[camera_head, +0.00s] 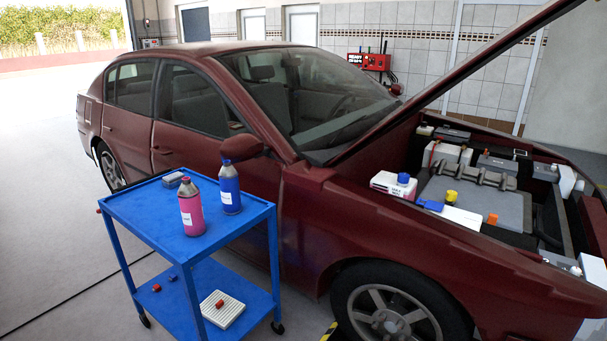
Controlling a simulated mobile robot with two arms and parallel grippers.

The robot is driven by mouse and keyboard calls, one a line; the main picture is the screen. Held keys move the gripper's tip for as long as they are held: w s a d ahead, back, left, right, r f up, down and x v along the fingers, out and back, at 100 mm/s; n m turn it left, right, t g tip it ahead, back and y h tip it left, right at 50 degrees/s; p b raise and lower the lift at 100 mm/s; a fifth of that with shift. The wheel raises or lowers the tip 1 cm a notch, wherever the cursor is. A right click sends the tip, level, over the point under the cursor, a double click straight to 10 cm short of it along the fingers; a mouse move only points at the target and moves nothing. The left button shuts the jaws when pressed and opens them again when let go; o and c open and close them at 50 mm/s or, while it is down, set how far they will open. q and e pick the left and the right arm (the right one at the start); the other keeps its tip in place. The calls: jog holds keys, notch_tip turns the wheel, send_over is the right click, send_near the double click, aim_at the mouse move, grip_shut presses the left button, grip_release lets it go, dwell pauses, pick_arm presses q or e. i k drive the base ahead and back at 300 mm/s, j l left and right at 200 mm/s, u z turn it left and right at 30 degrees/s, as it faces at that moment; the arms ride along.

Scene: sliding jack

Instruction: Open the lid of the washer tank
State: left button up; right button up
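The washer tank appears to be the white box (390,188) with dark print at the left side of the open engine bay. Its round blue lid (403,178) sits on top and looks closed. A flat blue piece (430,205) lies just to its right, partly against a white part. I cannot make out either of my grippers in this view, so I cannot place them relative to the tank.
The red car (215,110) stands with its hood (475,55) raised over the bay. A blue trolley (150,215) beside the car holds a pink bottle (191,210) and a blue bottle (230,190). Yellow (451,196) and orange (492,219) caps sit near the tank.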

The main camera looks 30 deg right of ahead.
aim_at(431, 205)
jog(key=i+z, duration=0.3)
jog(key=z, duration=0.2)
jog(key=i+z, duration=0.3)
jog(key=z, duration=0.15)
jog(key=i+j+z, duration=0.15)
jog(key=z, duration=0.35)
jog(key=i+j+z, duration=0.3)
jog(key=z, duration=0.2)
jog(key=i, duration=0.05)
